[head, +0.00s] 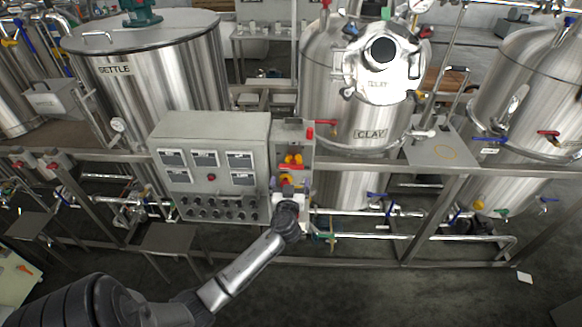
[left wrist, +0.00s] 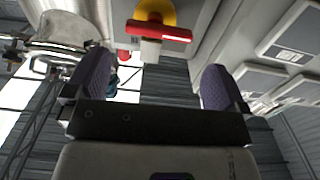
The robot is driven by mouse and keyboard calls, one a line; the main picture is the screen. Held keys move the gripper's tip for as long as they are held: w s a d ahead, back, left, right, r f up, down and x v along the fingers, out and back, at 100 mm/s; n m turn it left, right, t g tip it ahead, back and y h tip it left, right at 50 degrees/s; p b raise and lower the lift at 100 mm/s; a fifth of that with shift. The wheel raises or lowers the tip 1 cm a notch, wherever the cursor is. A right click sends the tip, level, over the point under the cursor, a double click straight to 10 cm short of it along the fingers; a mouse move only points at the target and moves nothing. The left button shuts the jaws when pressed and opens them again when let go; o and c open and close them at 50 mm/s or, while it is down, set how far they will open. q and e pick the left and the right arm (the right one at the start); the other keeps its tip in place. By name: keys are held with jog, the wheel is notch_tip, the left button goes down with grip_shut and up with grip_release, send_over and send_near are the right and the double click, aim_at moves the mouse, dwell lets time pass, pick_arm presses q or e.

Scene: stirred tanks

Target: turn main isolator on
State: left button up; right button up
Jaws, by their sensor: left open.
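A red handle (left wrist: 160,31) on a yellow disc (left wrist: 157,10) shows at the top of the left wrist view, ahead of my left gripper (left wrist: 156,86). The gripper's two purple-padded fingers are wide apart with nothing between them. In the head view the gripper (head: 291,188) is at the front of a narrow grey box, just below a red and yellow rotary switch (head: 293,160). More yellow shows beside the fingers, partly hidden by the gripper. I cannot tell which of these is the main isolator, or whether the gripper touches anything. My right gripper is not in view.
The narrow grey box (head: 293,134) carries a red part on top and stands right of a wide control panel (head: 213,138) with displays and knobs. Steel tanks, the CLAY tank (head: 340,110) among them, stand behind. Pipes and valves run low to the right.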

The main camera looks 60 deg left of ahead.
aim_at(291, 169)
pick_arm(q)
jog(key=x, duration=0.5)
jog(key=shift+w+a+p, duration=0.1)
jog(key=shift+a+p, duration=0.1)
jog(key=shift+p, duration=0.15)
jog(key=shift+x, duration=0.85)
jog(key=shift+f, duration=0.1)
jog(key=c, duration=0.6)
